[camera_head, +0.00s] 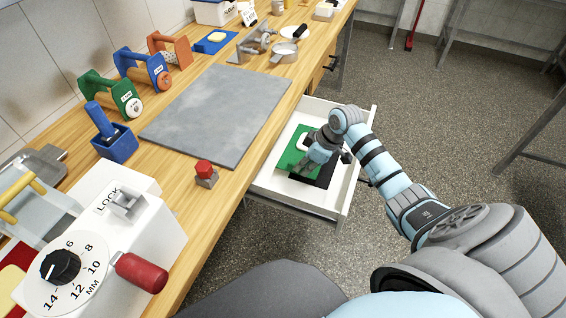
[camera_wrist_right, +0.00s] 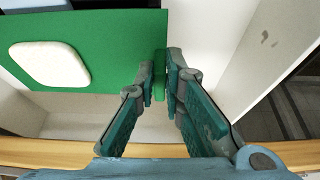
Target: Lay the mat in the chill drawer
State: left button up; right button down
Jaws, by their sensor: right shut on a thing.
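The chill drawer (camera_head: 268,178) is a white drawer pulled out from under the wooden table. Its wall also shows in the right wrist view (camera_wrist_right: 215,40). A flat green mat (camera_head: 289,160) with a white rounded square patch is over or in the drawer; it fills the upper left of the right wrist view (camera_wrist_right: 115,60). My right gripper (camera_head: 306,166) is over the drawer, its fingers closed on a narrow green tab at the mat's edge (camera_wrist_right: 160,80). Whether the mat touches the drawer floor is hard to tell. My left gripper is out of view.
A dark flat thing (camera_head: 326,174) lies in the drawer beside and partly below the mat. On the table are a grey slab (camera_head: 220,110), a red-topped block (camera_head: 205,174), a white slicer with a dial (camera_head: 110,240) and several colored stands. Floor is clear right of the drawer.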

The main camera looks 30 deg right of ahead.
aim_at(279, 167)
jog(key=w+a, duration=0.1)
jog(key=w, duration=0.1)
jog(key=w+a, duration=0.1)
jog(key=w, duration=0.1)
jog(key=w+a+b, duration=0.1)
jog(key=w+a, duration=0.1)
jog(key=shift+r, duration=0.1)
jog(key=shift+s+f, duration=0.1)
jog(key=shift+f, duration=0.7)
jog(key=shift+f+b, duration=0.3)
jog(key=shift+f, duration=0.1)
jog(key=c, duration=1.7)
grip_release()
jog(key=shift+r, duration=0.15)
